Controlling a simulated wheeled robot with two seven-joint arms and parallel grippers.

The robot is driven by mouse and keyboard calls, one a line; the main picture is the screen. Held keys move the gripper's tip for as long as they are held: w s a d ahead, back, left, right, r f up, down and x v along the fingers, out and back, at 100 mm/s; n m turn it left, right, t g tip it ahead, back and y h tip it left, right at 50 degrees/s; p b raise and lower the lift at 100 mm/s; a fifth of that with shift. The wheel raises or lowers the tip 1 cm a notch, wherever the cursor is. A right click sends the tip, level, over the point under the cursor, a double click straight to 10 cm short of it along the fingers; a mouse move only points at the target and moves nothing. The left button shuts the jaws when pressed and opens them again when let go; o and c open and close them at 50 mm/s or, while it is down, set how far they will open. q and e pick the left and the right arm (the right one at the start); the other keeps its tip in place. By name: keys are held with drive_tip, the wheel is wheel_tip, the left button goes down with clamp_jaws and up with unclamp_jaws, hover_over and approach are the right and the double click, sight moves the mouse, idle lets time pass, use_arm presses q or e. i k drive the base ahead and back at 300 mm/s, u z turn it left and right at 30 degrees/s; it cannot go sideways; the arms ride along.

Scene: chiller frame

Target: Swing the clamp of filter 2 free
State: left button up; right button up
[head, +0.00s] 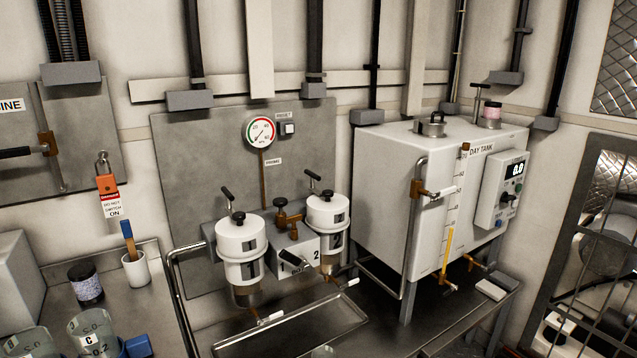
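Filter 2 (327,222) is the right one of two white canisters on the grey wall panel, beside the number 2 on the white block. A black-gripped lever (313,175) stands up tilted at its top, beside a black knob (327,195); this looks like its clamp. Whether the clamp is tight or loose cannot be told. Filter 1 (240,240) stands to the left with a similar lever (228,193) and knob. The white block (310,250) between them carries a black-handled selector lever (292,259). Neither of my grippers is in view.
A metal drip tray (290,325) lies below the filters. A pressure gauge (261,131) is above. The white day tank (385,165) stands close to the right. Beakers (92,330), a jar (86,283) and a brush in a white cup (135,268) stand at lower left.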

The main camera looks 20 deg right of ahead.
sight(313, 177)
drive_tip(key=z, duration=0.9)
drive_tip(key=i, duration=0.55)
drive_tip(key=u, duration=1.35)
